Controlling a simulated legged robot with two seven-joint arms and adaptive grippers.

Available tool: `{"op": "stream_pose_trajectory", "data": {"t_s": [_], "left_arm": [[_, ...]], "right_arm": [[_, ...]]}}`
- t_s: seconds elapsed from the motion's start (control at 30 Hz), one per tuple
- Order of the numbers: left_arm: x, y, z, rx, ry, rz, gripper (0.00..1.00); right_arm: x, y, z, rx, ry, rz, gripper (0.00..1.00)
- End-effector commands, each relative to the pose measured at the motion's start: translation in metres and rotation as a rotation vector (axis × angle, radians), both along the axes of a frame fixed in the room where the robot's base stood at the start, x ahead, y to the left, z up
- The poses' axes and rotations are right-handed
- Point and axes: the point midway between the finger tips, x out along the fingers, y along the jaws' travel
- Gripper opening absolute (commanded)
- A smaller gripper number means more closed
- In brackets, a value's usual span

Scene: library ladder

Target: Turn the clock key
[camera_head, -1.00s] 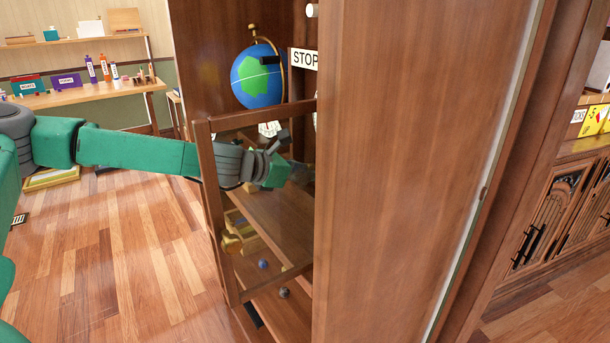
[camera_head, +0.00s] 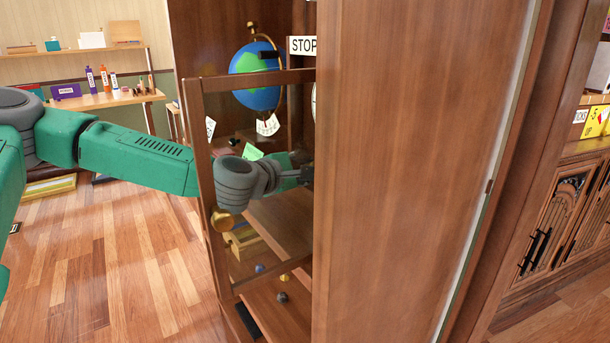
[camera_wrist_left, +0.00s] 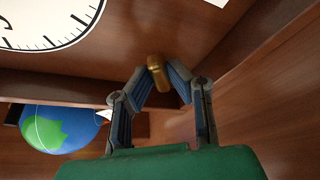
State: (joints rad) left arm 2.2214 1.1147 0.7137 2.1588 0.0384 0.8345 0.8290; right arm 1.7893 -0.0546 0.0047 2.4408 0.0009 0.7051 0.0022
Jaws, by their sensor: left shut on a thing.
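In the left wrist view my left gripper (camera_wrist_left: 156,82) is shut on the brass clock key (camera_wrist_left: 155,66), which sits between its fingertips. The white clock face (camera_wrist_left: 45,18) with black marks is at the top left of that view, upside down and partly cut off. In the head view my left gripper (camera_head: 302,172) reaches into the wooden cabinet, its tips partly hidden by the tall side panel. Only a sliver of the clock (camera_head: 314,101) shows at that panel's edge, and the key is hidden there. My right gripper is not in view.
A framed door (camera_head: 205,165) with a brass knob (camera_head: 222,219) is close beside my left arm. The tall wooden panel (camera_head: 400,180) blocks the right. Open floor (camera_head: 110,250) lies left.

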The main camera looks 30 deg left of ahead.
Motion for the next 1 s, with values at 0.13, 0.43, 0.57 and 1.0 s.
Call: {"op": "stream_pose_trajectory", "data": {"t_s": [0.13, 0.43, 0.57, 1.0], "left_arm": [[0.001, -0.003, 0.003, 0.094, -0.049, -0.004, 0.0], [0.0, -0.004, 0.002, 0.205, -0.093, -0.004, 0.0], [0.0, -0.004, 0.002, 0.225, -0.1, -0.006, 0.0], [0.0, -0.006, 0.0, 0.232, -0.097, -0.009, 0.0]], "right_arm": [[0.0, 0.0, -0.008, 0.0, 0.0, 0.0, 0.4], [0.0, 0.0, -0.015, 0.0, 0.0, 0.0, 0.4], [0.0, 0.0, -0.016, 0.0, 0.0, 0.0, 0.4], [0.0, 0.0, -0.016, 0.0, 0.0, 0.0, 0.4]]}}
